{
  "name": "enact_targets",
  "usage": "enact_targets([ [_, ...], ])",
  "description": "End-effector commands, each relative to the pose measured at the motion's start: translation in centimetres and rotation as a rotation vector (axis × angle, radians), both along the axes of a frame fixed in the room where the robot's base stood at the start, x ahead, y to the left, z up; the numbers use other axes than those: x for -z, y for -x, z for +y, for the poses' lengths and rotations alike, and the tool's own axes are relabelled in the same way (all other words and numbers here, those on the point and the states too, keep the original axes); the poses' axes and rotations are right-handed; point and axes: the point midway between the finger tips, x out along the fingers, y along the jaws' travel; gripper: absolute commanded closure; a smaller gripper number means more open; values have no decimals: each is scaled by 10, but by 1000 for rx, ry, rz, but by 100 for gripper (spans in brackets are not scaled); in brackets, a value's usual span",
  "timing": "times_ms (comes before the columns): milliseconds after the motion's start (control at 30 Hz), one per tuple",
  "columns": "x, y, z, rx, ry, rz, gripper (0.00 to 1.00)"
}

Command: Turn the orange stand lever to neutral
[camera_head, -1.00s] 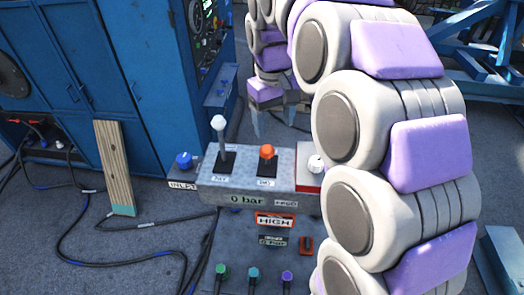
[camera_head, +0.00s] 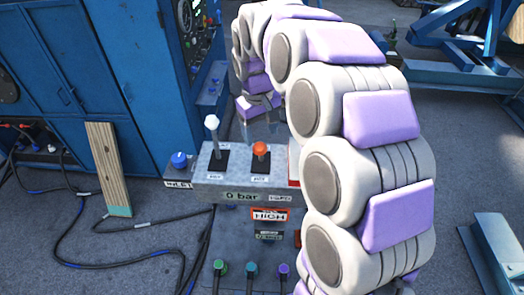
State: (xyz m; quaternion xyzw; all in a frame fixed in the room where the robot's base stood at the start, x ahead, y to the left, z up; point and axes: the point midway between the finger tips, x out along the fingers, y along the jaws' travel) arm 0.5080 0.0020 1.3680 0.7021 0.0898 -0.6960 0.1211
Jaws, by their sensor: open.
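The orange-knobbed lever (camera_head: 260,149) stands on the grey control box (camera_head: 205,190), in a dark slot plate with a small white label below it. Its knob looks close to upright; I cannot tell its exact setting. My gripper (camera_head: 260,129) hangs from my arm just behind and above the orange lever, fingers pointing down. It is open, with nothing seen between the fingers. The fingers look apart from the knob, though the depth between them is hard to judge.
A taller white-knobbed lever (camera_head: 212,123) stands left of the orange one. A blue knob (camera_head: 179,160) sits at the box's left end. A blue cabinet (camera_head: 85,75) and a leaning wooden plank (camera_head: 108,168) are to the left. Cables lie on the floor. My arm hides the box's right end.

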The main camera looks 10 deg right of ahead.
Motion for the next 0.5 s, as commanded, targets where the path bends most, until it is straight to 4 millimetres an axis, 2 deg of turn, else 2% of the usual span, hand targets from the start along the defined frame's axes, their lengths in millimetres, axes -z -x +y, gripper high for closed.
enact_targets([
  [33,11,2,0,-1,2,9,31],
  [200,44,1,-2,-2,2,9,31],
  [500,80,0,-7,0,-2,4,31],
])
